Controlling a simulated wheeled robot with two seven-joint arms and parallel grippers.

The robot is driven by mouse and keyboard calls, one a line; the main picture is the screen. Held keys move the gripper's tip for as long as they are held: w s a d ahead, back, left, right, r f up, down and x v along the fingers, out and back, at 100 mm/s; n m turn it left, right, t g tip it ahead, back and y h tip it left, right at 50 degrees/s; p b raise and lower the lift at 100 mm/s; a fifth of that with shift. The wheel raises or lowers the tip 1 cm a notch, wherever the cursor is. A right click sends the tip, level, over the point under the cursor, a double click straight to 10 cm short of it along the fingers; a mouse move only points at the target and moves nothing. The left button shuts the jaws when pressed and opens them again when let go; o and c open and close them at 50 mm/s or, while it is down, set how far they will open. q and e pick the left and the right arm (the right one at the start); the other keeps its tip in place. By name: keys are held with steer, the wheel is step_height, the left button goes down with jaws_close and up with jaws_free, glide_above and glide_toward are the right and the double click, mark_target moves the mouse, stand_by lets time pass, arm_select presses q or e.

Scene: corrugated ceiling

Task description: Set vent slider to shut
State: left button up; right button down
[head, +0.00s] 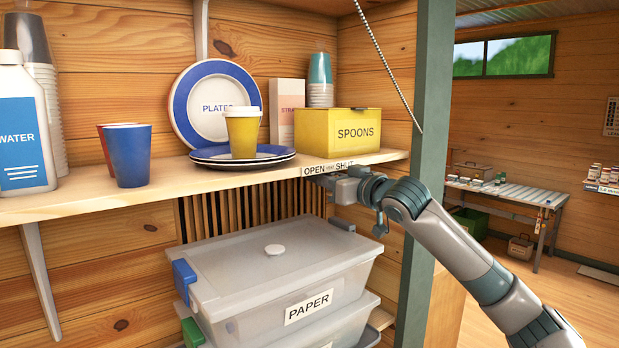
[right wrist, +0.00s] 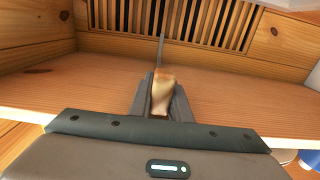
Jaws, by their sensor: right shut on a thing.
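The vent (head: 250,214) is a row of dark slots between wooden slats in the back wall, below the shelf. It also shows at the top of the right wrist view (right wrist: 170,20). A label reading OPEN, VENT, SHUT (head: 328,168) is on the shelf's front edge. My right gripper (head: 325,181) is just below this label. In the right wrist view its fingers are shut on the pale wooden slider knob (right wrist: 162,92). A thin metal rod (right wrist: 160,50) runs from the knob toward the vent. The knob is hidden in the head view. My left gripper is not in view.
The shelf (head: 90,203) holds cups, plates and a yellow SPOONS box (head: 337,130) just above my right gripper. Stacked clear bins (head: 280,265) stand below the vent. A green post (head: 430,120) is close by my right forearm. A pull cord (head: 385,60) hangs above.

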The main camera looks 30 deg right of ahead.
steer(key=shift+d+r, duration=0.1)
steer(key=c, duration=1.8)
jaws_free()
steer(key=shift+o, duration=0.8)
steer(key=shift+d, duration=0.25)
steer(key=shift+s+a, duration=0.1)
steer(key=shift+a, duration=0.05)
